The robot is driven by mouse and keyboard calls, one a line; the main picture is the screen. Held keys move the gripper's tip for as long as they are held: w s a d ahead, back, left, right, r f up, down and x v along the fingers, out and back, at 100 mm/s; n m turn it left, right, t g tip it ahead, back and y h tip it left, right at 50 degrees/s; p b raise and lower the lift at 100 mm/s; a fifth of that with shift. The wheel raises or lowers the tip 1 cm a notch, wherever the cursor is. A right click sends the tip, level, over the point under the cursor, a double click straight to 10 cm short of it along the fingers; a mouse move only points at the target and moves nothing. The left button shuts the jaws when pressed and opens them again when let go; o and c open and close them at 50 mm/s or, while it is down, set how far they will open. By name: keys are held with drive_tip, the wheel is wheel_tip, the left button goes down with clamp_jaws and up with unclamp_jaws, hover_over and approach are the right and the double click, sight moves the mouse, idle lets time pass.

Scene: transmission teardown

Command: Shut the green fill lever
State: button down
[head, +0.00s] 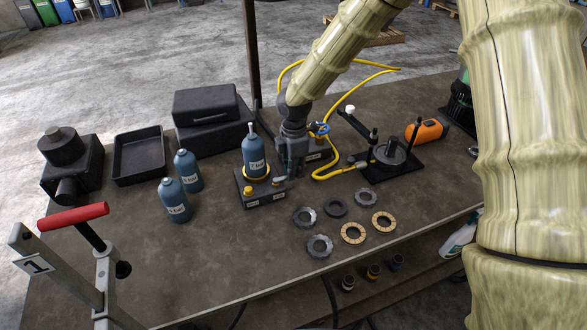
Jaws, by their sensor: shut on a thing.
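A dark fill block (265,198) stands mid-table with white labels, a yellow knob and a yellow ring. A blue bottle (255,160), labelled as a bar value, stands upright in the ring. My gripper (291,172) points down at the block's right end, just right of the bottle. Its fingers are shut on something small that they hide. I cannot make out a green lever; it may be behind the fingers. A small grey piece (280,181) shows at the block beside the fingers.
Two blue bottles (175,200) (188,170) stand left of the block. Several rings (353,233) lie right of it. A yellow hose (330,175) loops behind my gripper to a black fixture (390,160). An empty black tray (139,158) and black case (207,120) stand at back left.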

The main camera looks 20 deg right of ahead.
drive_tip(key=c, duration=1.4)
unclamp_jaws()
drive_tip(key=shift+a+f, duration=0.15)
drive_tip(key=shift+a, duration=0.05)
drive_tip(key=shift+d+r, duration=0.2)
wheel_tip(320, 180, up, 12)
drive_tip(key=shift+f, duration=0.15)
